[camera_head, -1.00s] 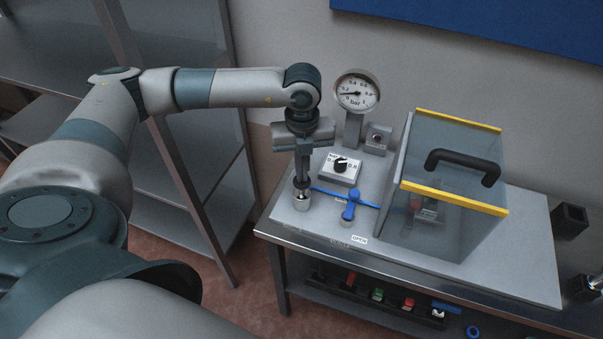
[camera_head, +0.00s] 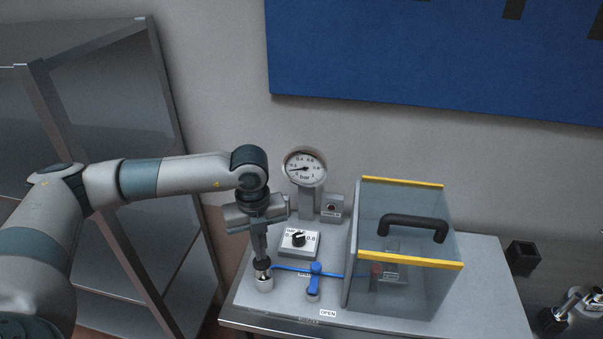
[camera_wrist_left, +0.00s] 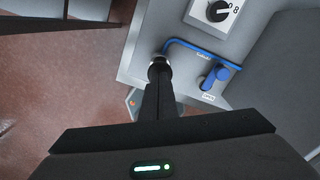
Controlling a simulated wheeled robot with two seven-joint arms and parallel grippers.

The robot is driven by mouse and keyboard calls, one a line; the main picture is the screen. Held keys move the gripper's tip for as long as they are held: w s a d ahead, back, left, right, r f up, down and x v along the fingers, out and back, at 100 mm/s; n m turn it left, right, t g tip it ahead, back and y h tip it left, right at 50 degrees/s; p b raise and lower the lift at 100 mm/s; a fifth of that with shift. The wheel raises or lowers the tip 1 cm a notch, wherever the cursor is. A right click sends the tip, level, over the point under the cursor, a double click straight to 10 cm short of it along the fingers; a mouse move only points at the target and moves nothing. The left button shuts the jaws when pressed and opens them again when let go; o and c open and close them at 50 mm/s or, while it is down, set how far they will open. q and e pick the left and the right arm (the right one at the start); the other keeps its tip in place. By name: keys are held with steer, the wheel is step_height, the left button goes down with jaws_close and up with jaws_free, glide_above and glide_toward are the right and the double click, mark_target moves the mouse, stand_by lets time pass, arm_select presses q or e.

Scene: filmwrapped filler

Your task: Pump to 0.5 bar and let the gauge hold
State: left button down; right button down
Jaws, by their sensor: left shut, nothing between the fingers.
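My left gripper (camera_head: 261,254) points straight down and is shut, with its tips at the black knob on top of the small metal pump cylinder (camera_head: 264,283). It also shows in the left wrist view (camera_wrist_left: 158,78), where the fingers hide most of the pump. The round pressure gauge (camera_head: 304,168), marked in bar, stands behind; its needle points left, near the low end, about 0.2. A blue line (camera_head: 290,269) runs from the pump to a blue valve lever (camera_head: 315,270), near an OPEN label (camera_head: 328,313).
A dial box with a black knob (camera_head: 298,241) sits between pump and gauge. A black holder (camera_head: 522,257) stands at right. A metal shelf rack (camera_head: 165,150) is at left.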

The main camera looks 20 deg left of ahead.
stand_by(1.5)
arm_select(q)
steer(key=shift+f, duration=0.1)
stand_by(0.4)
stand_by(1.3)
stand_by(0.5)
step_height(320, 180, down, 4)
steer(key=b, duration=0.4)
step_height(320, 180, up, 4)
steer(key=p, duration=0.4)
stand_by(0.6)
